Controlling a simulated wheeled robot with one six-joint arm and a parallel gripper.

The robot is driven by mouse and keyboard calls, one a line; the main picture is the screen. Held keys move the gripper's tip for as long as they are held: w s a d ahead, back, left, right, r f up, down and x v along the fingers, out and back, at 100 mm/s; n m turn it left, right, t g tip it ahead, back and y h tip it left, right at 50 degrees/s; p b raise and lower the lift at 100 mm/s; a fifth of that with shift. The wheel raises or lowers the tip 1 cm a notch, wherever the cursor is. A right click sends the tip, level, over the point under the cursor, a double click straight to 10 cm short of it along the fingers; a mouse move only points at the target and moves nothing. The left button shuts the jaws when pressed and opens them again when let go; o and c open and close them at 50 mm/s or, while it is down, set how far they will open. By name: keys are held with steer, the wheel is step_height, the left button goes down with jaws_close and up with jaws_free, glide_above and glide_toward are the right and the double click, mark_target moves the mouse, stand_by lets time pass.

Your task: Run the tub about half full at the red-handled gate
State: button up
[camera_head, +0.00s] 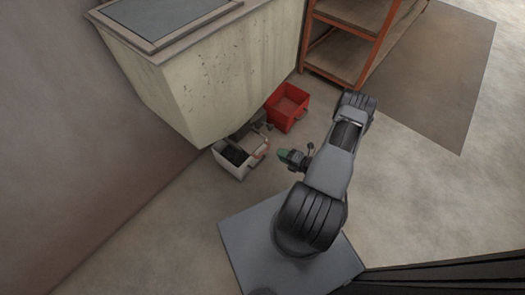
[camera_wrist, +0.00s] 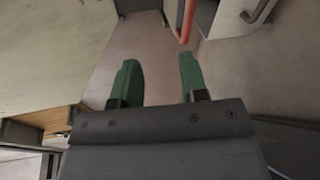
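A pale tub (camera_head: 233,169) stands on the floor under the bagger's outlet, with dark material inside; its fill level is hard to judge. My gripper (camera_head: 284,156) is to the right of the tub and handle. In the wrist view its green fingers (camera_wrist: 158,76) are apart with nothing between them. The gate itself is mostly hidden under the bagger.
The large pale hopper (camera_head: 225,80) overhangs the tub. A red bin (camera_head: 288,106) stands on the floor behind. An orange-framed shelf (camera_head: 345,55) is at the back, with a dark mat (camera_head: 440,85) beside it. The floor at right is clear.

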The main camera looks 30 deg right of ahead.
step_height(320, 180, down, 3)
steer(key=s+m+h, duration=0.1)
steer(key=m, duration=0.1)
steer(key=m+t+b, duration=0.1)
steer(key=b, duration=0.3)
glide_toward(252, 143)
steer(key=shift+h, duration=0.3)
steer(key=w, duration=0.1)
steer(key=w+f, duration=0.1)
steer(key=w, duration=0.1)
steer(key=w+a+f, duration=0.1)
steer(key=shift+w+a+f, duration=0.1)
steer(key=shift+w+f, duration=0.1)
steer(key=shift+f, duration=0.05)
steer(key=c, duration=0.7)
jaws_close()
steer(key=shift+f, duration=0.1)
